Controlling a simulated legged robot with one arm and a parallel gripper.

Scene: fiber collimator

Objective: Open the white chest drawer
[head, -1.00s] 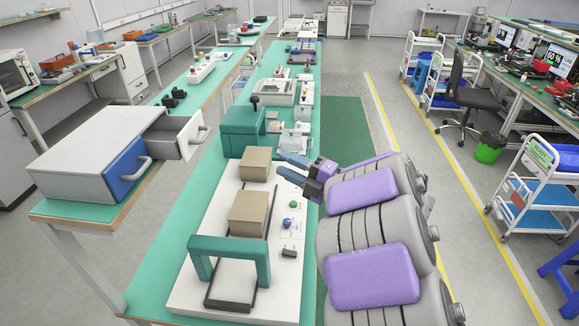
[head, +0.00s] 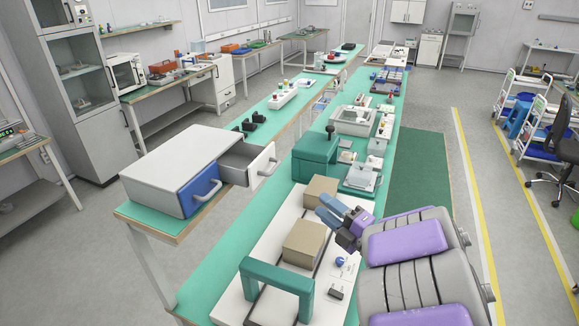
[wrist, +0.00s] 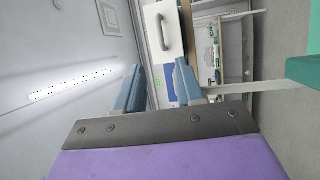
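The white chest (head: 180,160) stands on the green bench at left. Its white drawer (head: 263,164) is pulled well out, showing a dark inside, with a grey handle on its front. Its blue drawer (head: 202,190) beside it is shut. In the wrist view, the white drawer front with its handle (wrist: 163,30) shows sideways beyond the fingers, and a blue patch, likely the blue drawer (wrist: 170,82), shows between them. My gripper (head: 326,208) is over the nearer bench, right of the chest and apart from it. In the wrist view my gripper (wrist: 157,85) is open and empty.
Tan boxes (head: 304,242) and a green handle-shaped frame (head: 275,285) stand on a white board below my arm. A green machine (head: 315,155) stands behind them. Small black parts (head: 245,125) lie behind the chest. The floor left of the chest is clear.

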